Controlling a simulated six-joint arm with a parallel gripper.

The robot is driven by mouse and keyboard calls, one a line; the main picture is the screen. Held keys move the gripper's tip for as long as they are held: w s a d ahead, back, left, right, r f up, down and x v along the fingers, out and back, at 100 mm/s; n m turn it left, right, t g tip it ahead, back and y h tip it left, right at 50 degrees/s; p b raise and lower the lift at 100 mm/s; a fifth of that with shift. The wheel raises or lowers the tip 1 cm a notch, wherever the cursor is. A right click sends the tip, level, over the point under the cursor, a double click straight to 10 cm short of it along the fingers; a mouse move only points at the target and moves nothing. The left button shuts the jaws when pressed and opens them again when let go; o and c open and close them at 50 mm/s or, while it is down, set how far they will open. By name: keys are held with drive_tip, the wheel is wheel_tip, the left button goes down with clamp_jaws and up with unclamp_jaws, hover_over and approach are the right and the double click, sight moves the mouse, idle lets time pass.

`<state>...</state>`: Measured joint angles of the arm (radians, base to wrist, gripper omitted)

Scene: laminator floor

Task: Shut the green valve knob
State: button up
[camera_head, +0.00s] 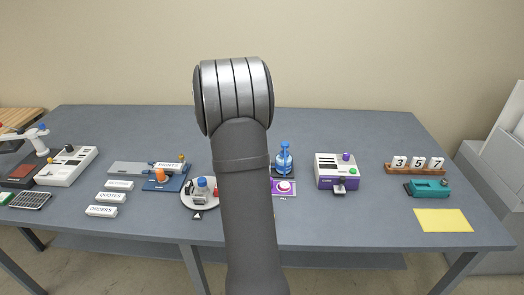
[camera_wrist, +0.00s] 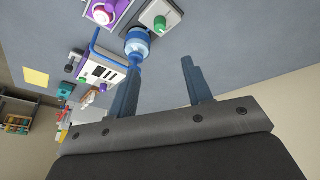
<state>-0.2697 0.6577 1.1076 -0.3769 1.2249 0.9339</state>
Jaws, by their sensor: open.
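In the wrist view a green knob (camera_wrist: 161,22) stands on a light grey plate (camera_wrist: 150,14) beside a blue bottle-like pump. This knob does not show in the head view, where my arm covers part of the table. A second green knob (camera_head: 354,170) sits on a white and purple device (camera_head: 331,172), which also shows in the wrist view. I cannot tell from the labels which knob is the valve. My gripper (camera_wrist: 160,65) is open and empty, fingers apart, with the first knob beyond them. The head view hides the gripper behind my arm.
The blue pump (camera_head: 284,160) stands close to the first knob, by a purple-framed pink button (camera_head: 284,187). A round tray (camera_head: 200,205) with small items lies left of my arm. A teal device (camera_head: 430,188) and yellow sheet (camera_head: 443,220) lie right. The front right middle is clear.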

drive_tip(key=w+d+f+m, duration=0.1)
drive_tip(key=f, duration=0.4)
drive_tip(key=w+d+f, duration=0.2)
drive_tip(key=f, duration=0.4)
drive_tip(key=w+d+f+m, duration=0.1)
drive_tip(key=d+f, duration=0.1)
drive_tip(key=f, duration=0.3)
drive_tip(key=shift+w+d+f+m, duration=0.1)
drive_tip(key=shift+w+f+m, duration=0.1)
drive_tip(key=shift+f+m, duration=0.1)
drive_tip(key=c, duration=1)
drive_tip(key=shift+r, duration=0.1)
